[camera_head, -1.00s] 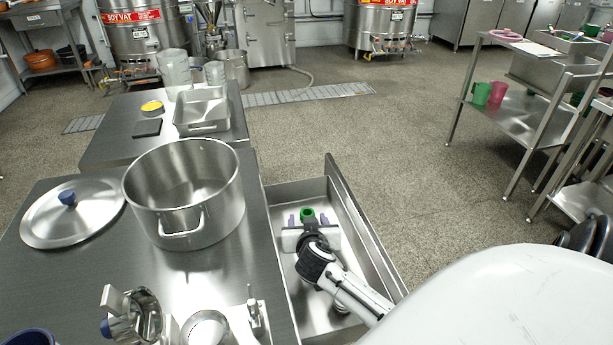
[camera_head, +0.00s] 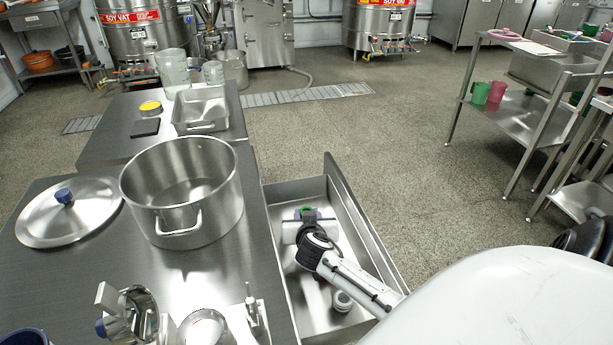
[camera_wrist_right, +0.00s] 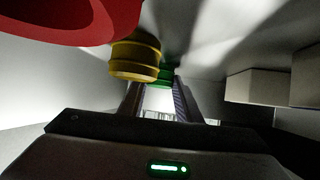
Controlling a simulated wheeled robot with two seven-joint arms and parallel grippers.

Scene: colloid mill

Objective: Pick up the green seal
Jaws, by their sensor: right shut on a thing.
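The green seal (camera_head: 306,210) shows as a small green patch in the open drawer, partly hidden by my right gripper (camera_head: 308,214). In the right wrist view the green seal (camera_wrist_right: 166,76) is at the fingertips, partly covered by a yellow ring-shaped thing (camera_wrist_right: 134,62). My right gripper is shut on the green seal, its two fingers (camera_wrist_right: 158,88) on either side of it. I cannot tell whether the seal is clear of the drawer floor. My left gripper is not in view.
The steel drawer (camera_head: 364,232) has raised walls around my right arm. A red curved thing (camera_wrist_right: 70,20) is close at the upper left in the wrist view; pale blocks (camera_wrist_right: 262,87) are at its right. A large pot (camera_head: 182,195) and lid (camera_head: 90,215) stand on the counter left of the drawer.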

